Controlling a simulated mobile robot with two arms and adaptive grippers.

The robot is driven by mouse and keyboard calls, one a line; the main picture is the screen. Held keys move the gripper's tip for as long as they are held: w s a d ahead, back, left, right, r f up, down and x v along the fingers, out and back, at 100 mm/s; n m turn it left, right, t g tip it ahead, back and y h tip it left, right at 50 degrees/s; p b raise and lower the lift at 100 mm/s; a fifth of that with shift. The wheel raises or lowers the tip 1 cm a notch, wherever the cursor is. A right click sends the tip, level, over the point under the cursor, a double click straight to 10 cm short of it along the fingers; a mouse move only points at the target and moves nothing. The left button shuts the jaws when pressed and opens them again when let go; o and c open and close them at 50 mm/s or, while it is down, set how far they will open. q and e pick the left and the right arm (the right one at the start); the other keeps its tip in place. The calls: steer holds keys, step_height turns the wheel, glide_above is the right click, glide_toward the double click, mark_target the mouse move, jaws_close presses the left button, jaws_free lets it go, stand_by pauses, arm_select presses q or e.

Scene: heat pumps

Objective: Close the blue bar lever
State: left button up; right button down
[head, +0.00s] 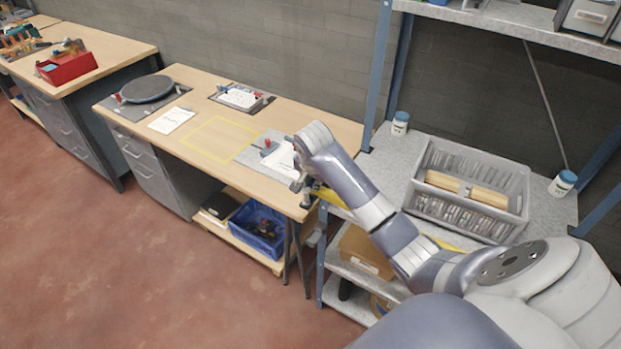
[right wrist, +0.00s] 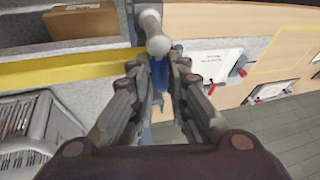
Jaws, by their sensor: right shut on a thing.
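In the right wrist view, the blue bar lever (right wrist: 160,74) is between the two fingers of my right gripper (right wrist: 161,68). The gripper is shut on it. A grey rounded bar end (right wrist: 157,43) stands just beyond the fingertips. In the head view, my right gripper (head: 302,192) is at the right end of the wooden workbench (head: 290,112), by a grey plate with a white sheet (head: 281,158). My gripper and arm hide the lever there. My left gripper is not in view.
A grey metal shelf (head: 385,160) with a grey crate (head: 470,222) stands right of the bench. A red-handled clamp (head: 268,143) is close to the white sheet. A yellow-outlined area (head: 220,138) on the bench is bare. A blue bin (head: 257,228) is below.

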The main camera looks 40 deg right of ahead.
steer(key=shift+s+m+h, duration=0.2)
steer(key=shift+m+h, duration=0.1)
steer(key=shift+m, duration=0.5)
steer(key=shift+d, duration=0.1)
steer(key=c, duration=1.6)
jaws_free()
steer(key=shift+o, duration=0.2)
steer(key=v, duration=1.2)
steer(key=shift+w, duration=0.1)
